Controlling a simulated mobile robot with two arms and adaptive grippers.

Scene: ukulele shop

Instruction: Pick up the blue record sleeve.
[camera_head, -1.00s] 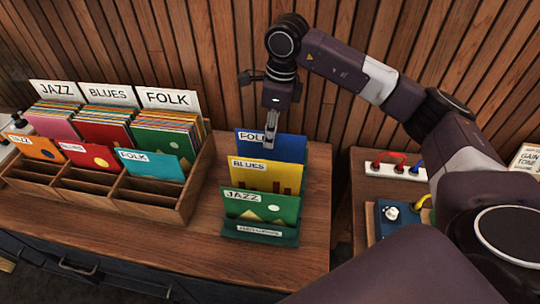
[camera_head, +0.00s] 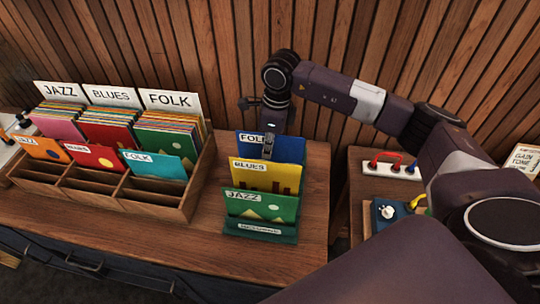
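The blue record sleeve (camera_head: 290,148), labelled FOLK, stands at the back of a small dark green rack (camera_head: 262,232). A yellow BLUES sleeve (camera_head: 266,174) and a green JAZZ sleeve (camera_head: 262,204) stand in front of it. My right gripper (camera_head: 268,150) points down at the blue sleeve's top edge, and its fingers overlap the sleeve's upper part and cover the end of the label. I cannot tell whether the fingers are open or closed on it. My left gripper is out of view.
A wooden crate (camera_head: 160,208) to the left holds sleeves under JAZZ, BLUES and FOLK cards, with a light-blue FOLK sleeve (camera_head: 155,163) in front. Slatted wall (camera_head: 220,60) rises behind. A second table at right carries a blue pedal (camera_head: 388,215) and cables.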

